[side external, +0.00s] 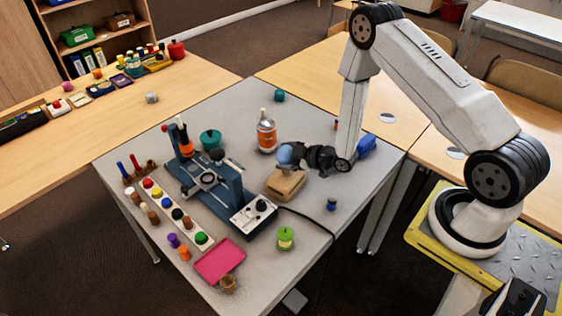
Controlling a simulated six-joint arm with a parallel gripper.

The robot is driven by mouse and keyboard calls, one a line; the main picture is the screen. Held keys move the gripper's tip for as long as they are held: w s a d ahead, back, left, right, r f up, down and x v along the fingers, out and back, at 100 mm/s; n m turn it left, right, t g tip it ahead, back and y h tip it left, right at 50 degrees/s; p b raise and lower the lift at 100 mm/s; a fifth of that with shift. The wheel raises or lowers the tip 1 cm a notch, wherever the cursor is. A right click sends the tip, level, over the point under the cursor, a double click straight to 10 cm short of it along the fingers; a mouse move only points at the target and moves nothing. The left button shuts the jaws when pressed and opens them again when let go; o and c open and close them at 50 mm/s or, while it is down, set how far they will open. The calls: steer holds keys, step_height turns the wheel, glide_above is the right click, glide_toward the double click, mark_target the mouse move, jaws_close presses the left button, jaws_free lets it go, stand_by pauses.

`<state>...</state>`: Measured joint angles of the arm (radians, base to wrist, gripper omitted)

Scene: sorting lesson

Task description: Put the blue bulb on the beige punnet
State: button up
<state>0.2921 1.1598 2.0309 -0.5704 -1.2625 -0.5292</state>
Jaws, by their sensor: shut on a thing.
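The blue bulb (285,154) is a pale blue rounded thing at the tip of my gripper (299,156). My gripper reaches in from the right, lying nearly level, and is shut on the bulb; its dark fingers are small and partly merge with it. The beige punnet (284,187) is a small tan box on the grey table, just below the bulb and gripper. The bulb is over the punnet's back part in the picture. I cannot tell whether it touches the punnet, and the punnet's inside is hard to make out.
A blue-grey machine (212,184) with a control box (254,215) stands left of the punnet. A clear bottle with an orange label (266,135) stands behind. A green item (286,238) and a pink tray (220,261) are in front. The table's right front is mostly clear.

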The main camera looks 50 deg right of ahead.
steer(key=shift+f, duration=0.15)
steer(key=o, duration=0.7)
steer(key=shift+s+r, duration=0.1)
steer(key=shift+r, duration=0.1)
steer(key=v, duration=1.1)
steer(key=shift+s+d+r, duration=0.1)
steer(key=shift+s+d, duration=0.1)
steer(key=shift+s, duration=0.15)
